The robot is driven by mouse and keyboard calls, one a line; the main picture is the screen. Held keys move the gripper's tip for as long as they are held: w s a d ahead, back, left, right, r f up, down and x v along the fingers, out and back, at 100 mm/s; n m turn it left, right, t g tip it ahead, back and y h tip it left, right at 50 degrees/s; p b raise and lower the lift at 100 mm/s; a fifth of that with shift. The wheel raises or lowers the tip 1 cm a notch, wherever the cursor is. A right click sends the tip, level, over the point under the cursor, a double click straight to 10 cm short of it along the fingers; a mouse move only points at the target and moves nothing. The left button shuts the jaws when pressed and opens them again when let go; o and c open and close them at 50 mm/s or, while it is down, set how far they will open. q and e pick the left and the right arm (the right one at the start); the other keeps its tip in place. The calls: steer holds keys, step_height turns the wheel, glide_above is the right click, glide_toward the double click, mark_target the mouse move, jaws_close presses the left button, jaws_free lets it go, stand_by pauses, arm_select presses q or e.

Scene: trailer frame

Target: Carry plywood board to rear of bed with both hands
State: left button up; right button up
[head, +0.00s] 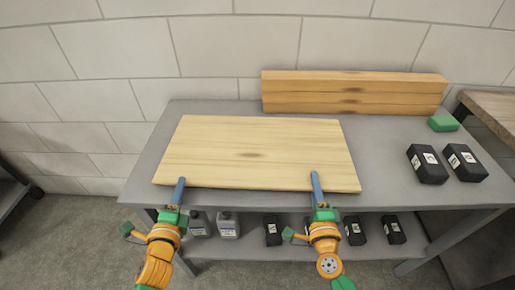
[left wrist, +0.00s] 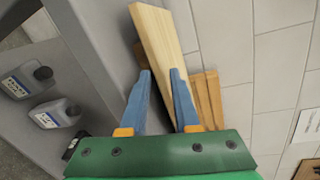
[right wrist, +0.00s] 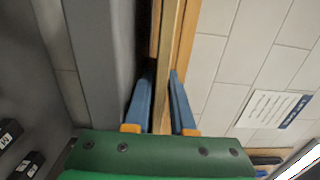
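The plywood board (head: 255,150) is a broad pale wood panel lying on the grey table top, its long front edge toward me. My left gripper (head: 180,182) is at the left part of that edge. In the left wrist view the left gripper's fingers (left wrist: 160,75) stand apart, their tips at the board's edge (left wrist: 160,40). My right gripper (head: 315,178) reaches further over the front edge, near the right end. In the right wrist view the right gripper's fingers (right wrist: 162,75) lie on both sides of the board's edge (right wrist: 170,45); whether they press on it is unclear.
Stacked wooden planks (head: 350,93) stand behind the board along the wall. A green block (head: 443,123) and two black boxes (head: 427,163) sit on the right. Bottles (head: 228,225) and black boxes stand on the lower shelf. A wooden bench (head: 495,110) is at the far right.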

arm_select(q)
steer(key=shift+w+d+f, duration=0.1)
steer(key=shift+w, duration=0.5)
arm_select(e)
steer(key=shift+w+d, duration=0.15)
steer(key=shift+w, duration=0.85)
arm_select(q)
steer(key=shift+c, duration=0.2)
arm_select(e)
steer(key=shift+c, duration=0.2)
arm_select(q)
steer(key=c, duration=0.4)
arm_select(e)
jaws_close()
arm_select(q)
jaws_close()
